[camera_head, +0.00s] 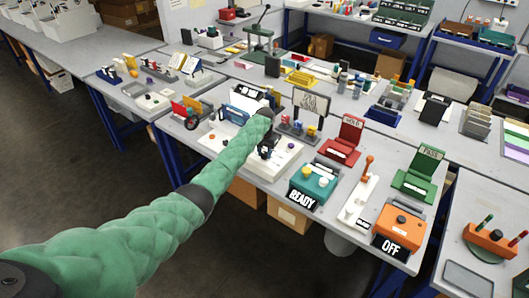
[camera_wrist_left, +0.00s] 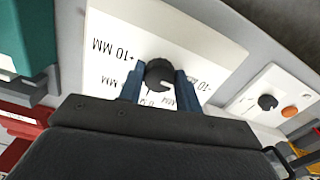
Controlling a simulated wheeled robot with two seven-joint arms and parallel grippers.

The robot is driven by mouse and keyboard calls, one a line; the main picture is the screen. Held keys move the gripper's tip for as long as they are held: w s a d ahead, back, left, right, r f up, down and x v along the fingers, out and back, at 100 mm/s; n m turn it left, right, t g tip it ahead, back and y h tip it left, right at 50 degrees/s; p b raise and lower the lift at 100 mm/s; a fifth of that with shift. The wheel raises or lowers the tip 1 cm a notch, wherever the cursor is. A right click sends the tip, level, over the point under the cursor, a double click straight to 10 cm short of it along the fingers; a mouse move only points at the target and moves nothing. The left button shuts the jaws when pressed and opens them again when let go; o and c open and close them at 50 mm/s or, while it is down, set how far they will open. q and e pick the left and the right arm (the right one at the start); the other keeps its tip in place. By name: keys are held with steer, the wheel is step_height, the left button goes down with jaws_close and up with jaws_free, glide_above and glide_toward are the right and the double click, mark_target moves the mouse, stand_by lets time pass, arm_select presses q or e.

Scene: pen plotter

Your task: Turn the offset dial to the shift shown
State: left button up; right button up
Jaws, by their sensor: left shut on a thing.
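In the left wrist view the offset dial is a black round knob (camera_wrist_left: 159,73) on a white face plate (camera_wrist_left: 125,28). The plate has printed marks around the knob; "+10 MM" reads on the left and "-10" on the right, with other marks partly hidden. My left gripper (camera_wrist_left: 158,82) has its two blue fingers on either side of the knob and is shut on it. A light mark shows on the knob's edge; its exact setting is unclear. In the head view my green-sleeved left arm reaches to a white machine (camera_head: 284,153) and covers part of it; the dial is hidden there.
Right of the machine stand a teal box (camera_head: 315,184) with a READY sign, a white lever unit (camera_head: 360,205) and an orange box (camera_head: 399,226) with an OFF sign. A small panel (camera_wrist_left: 272,102) with a black knob and orange button lies nearby. An upright sign (camera_head: 311,101) is unreadable.

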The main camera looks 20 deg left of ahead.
arm_select(q)
steer(key=shift+w+r, duration=0.1)
steer(key=shift+r, duration=0.05)
arm_select(e)
steer(key=shift+s+d, duration=0.1)
steer(key=shift+d, duration=0.35)
steer(key=shift+a, duration=0.1)
